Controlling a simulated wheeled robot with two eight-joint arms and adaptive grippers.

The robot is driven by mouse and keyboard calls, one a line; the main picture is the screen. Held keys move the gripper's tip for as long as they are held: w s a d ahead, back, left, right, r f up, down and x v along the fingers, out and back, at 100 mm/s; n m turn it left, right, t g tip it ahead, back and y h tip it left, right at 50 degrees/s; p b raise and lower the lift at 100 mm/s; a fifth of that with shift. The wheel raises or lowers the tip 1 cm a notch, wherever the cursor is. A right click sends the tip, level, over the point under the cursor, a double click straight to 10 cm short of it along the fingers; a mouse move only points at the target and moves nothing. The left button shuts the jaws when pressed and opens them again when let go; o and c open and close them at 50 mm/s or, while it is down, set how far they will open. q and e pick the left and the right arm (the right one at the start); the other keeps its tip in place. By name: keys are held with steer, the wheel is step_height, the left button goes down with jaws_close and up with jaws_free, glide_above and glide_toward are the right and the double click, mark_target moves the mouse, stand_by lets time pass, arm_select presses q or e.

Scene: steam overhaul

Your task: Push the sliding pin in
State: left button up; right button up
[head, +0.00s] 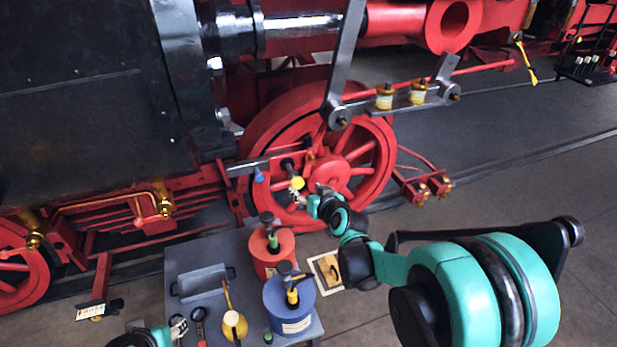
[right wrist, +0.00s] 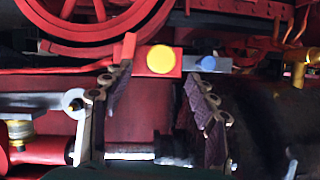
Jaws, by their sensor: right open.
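A round yellow knob (head: 297,183), the likely sliding pin head, sits in front of the red spoked wheel (head: 375,180). In the right wrist view the yellow knob (right wrist: 161,59) shows face-on against a red block. A smaller blue knob (head: 259,175) is to its left, and it also shows in the right wrist view (right wrist: 207,63). My right gripper (head: 295,192) is open and empty, close to the yellow knob; its fingers (right wrist: 158,90) stand either side of the knob in the picture. Whether they touch it, I cannot tell. My left gripper (head: 178,328) is partly in view at the bottom left.
A grey table (head: 205,255) stands below, with a red canister (head: 268,258), a blue canister (head: 290,310), a yellow oil can (head: 234,325) and a grey tray (head: 200,285). Steel rods (head: 345,60) and a bar with oil cups (head: 384,100) hang above the wheel. Floor at right is clear.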

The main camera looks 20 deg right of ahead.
mark_target(298, 184)
steer(key=b+x, duration=0.1)
steer(key=x, duration=0.7)
steer(key=shift+c, duration=0.3)
